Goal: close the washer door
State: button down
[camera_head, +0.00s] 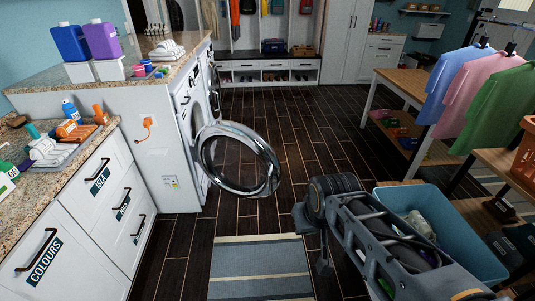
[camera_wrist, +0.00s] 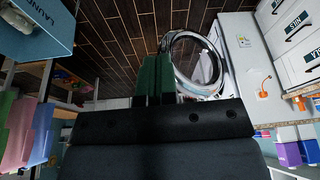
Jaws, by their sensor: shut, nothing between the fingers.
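The white washer (camera_head: 188,110) stands at the left under a granite counter. Its round door (camera_head: 270,170), a chrome ring with a clear centre, hangs wide open and sticks out over the floor. In the wrist view, which looks upside down, the door (camera_wrist: 188,86) shows just beyond my gripper and to its right, with the washer (camera_wrist: 236,50) farther right. My gripper (camera_wrist: 153,78) has its green fingers together and is empty. I see no contact between the fingers and the door. In the head view my arm is right of the door, with a gap of floor between.
A blue laundry basket (camera_head: 470,240) stands at the right beside my arm. White drawers (camera_head: 98,215) line the left. A clothes rack with shirts (camera_head: 490,100) and a wooden table (camera_head: 405,80) stand at the right. Dark floor is clear in the middle; a striped rug (camera_head: 260,262) lies in front.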

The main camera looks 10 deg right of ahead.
aim_at(214, 130)
jog(key=u, duration=0.45)
jog(key=i, duration=1)
jog(key=u, duration=0.7)
